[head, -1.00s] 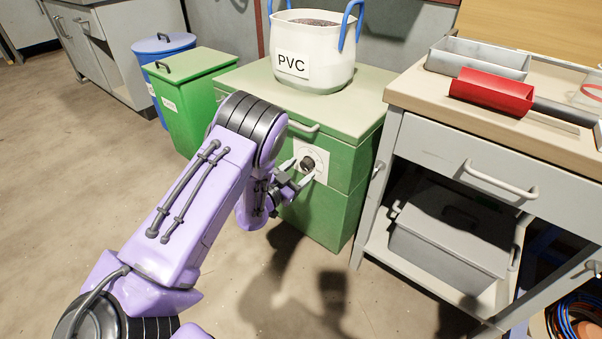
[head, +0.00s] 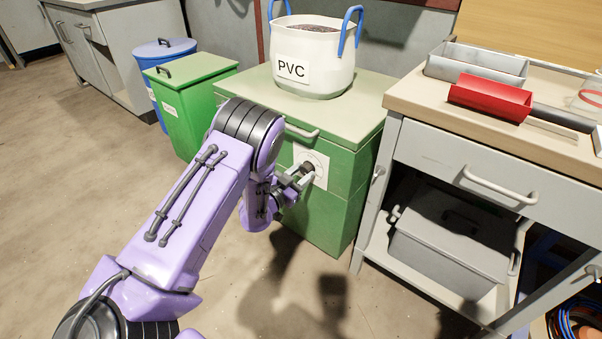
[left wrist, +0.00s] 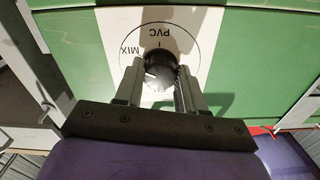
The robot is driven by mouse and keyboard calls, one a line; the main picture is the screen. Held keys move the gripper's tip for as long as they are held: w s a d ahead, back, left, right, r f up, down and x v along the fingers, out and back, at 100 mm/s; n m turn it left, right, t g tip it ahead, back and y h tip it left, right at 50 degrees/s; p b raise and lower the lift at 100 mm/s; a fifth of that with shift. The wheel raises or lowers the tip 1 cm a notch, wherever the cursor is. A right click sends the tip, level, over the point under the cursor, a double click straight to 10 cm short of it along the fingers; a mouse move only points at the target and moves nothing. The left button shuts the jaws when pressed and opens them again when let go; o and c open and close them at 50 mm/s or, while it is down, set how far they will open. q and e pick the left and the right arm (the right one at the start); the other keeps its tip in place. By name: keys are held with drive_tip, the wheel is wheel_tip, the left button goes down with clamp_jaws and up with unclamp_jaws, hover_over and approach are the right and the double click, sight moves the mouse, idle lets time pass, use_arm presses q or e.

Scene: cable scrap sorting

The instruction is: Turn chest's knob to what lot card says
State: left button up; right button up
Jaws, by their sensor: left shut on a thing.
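The green chest (head: 322,215) stands in the middle of the head view, with a white dial plate (head: 322,158) on its front. In the left wrist view the dial plate (left wrist: 197,25) shows a circle with the words PVC and MIX, PVC upside down at the top and MIX at the left. The black knob (left wrist: 159,66) sits in the circle. My left gripper (head: 306,172) is at the dial, its two fingers shut on the knob from both sides. Part of the dial is hidden behind the gripper. I cannot make out a lot card. My right gripper is not in view.
A white PVC bag (head: 318,60) with blue handles stands on the chest. A green bin (head: 185,115) and a blue bin (head: 165,50) stand to the left. A grey workbench (head: 420,160) with a red scoop (head: 490,95) is close on the right. Floor at left is clear.

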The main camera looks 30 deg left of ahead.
use_arm(q)
drive_tip(key=n+p, duration=0.2)
drive_tip(key=n, duration=0.1)
drive_tip(key=shift+s+r, duration=0.1)
drive_tip(key=n+p, duration=0.1)
drive_tip(key=n, duration=0.1)
drive_tip(key=shift+n+p, duration=0.4)
drive_tip(key=n+p, duration=0.1)
drive_tip(key=n, duration=0.2)
drive_tip(key=shift+d, duration=0.1)
drive_tip(key=shift+f+n+p, duration=0.2)
drive_tip(key=shift+n+p, duration=0.3)
drive_tip(key=shift+n, duration=0.4)
drive_tip(key=shift+d+n, duration=0.1)
drive_tip(key=shift+n, duration=0.2)
drive_tip(key=o, duration=1.1)
drive_tip(key=shift+c, duration=0.2)
